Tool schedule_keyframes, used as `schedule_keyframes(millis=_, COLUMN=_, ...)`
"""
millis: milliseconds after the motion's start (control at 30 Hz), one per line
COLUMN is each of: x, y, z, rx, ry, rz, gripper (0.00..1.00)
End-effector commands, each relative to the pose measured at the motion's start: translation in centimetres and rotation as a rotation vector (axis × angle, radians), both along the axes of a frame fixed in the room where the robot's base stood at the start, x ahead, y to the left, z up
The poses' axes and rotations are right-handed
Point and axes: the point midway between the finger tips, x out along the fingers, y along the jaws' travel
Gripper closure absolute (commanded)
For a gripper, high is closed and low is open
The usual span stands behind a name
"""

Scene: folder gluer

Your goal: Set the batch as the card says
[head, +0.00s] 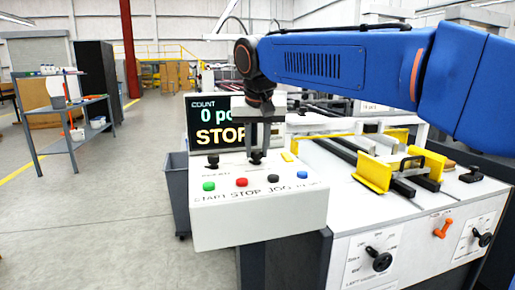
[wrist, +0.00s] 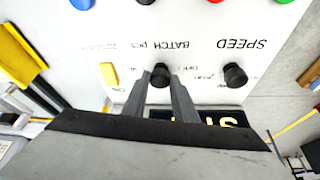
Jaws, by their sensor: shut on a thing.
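The white control panel (head: 258,215) stands in front of me. My gripper (head: 257,150) reaches down over its top face. In the wrist view the two fingers (wrist: 160,90) stand on either side of the black BATCH knob (wrist: 160,74) and are shut on it. In the head view this knob (head: 256,158) shows just under the fingertips. The black SPEED knob (head: 213,160) is free beside it. The display (head: 205,118) behind reads COUNT 0 and STOP, partly hidden by my gripper. The knob's setting is too small to read. I cannot make out any card's text.
A yellow switch (head: 287,157) sits right of the BATCH knob. Green (head: 208,186), red (head: 242,182) and other buttons line the panel's front. Yellow guides (head: 372,174) and black rails lie on the machine at right. A grey bin (head: 176,190) stands left; floor there is open.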

Motion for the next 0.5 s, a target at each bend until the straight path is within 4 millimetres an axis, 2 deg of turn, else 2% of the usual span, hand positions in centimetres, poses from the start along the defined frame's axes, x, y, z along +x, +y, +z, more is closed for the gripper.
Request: schedule_keyframes(millis=500, x=-0.02, y=0.05, z=-0.03, rx=-0.001, ry=0.001, rz=-0.064, gripper=0.97)
